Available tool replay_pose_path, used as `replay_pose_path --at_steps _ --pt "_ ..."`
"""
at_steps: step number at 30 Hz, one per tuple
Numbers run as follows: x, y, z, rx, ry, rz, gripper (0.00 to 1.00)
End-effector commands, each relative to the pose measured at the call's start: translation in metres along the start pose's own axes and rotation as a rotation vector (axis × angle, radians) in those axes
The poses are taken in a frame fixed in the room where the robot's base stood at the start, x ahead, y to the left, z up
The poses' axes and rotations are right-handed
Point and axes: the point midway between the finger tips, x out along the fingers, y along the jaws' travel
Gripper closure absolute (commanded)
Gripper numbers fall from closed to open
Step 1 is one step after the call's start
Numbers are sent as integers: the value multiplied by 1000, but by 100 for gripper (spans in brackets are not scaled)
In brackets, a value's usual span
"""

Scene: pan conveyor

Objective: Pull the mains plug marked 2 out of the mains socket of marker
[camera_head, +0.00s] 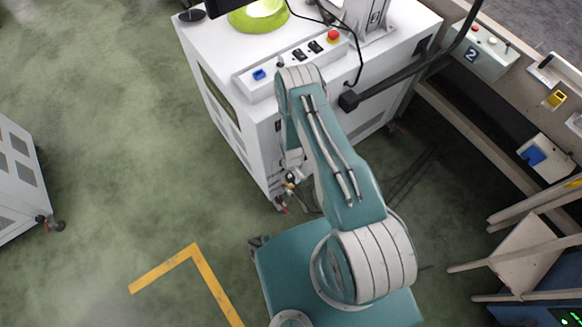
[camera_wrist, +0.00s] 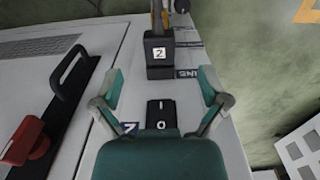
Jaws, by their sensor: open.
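The black mains plug marked 2 (camera_wrist: 159,53) sits on a black mains socket (camera_wrist: 160,73) on a white panel in the wrist view. It appears plugged in, with its cable leading toward the top edge. My gripper (camera_wrist: 160,78) is open, its two green fingers apart on either side of the socket area, slightly nearer the camera than the plug. Neither finger visibly touches the plug. In the head view my gripper (camera_head: 290,178) hangs beside the white machine (camera_head: 215,60). The plug cannot be made out there.
A black I/O switch (camera_wrist: 161,113) lies below the socket in the wrist view. A black handle (camera_wrist: 68,80) and red knob (camera_wrist: 25,140) are at left.

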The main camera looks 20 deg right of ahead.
Motion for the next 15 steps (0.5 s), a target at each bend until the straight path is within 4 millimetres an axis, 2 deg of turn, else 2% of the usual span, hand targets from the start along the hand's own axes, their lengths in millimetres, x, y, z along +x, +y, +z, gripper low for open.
replay_pose_path --at_steps 7,15 --pt "40 0 1 0 0 0 6" --pt "62 0 0 0 -1 0 6"
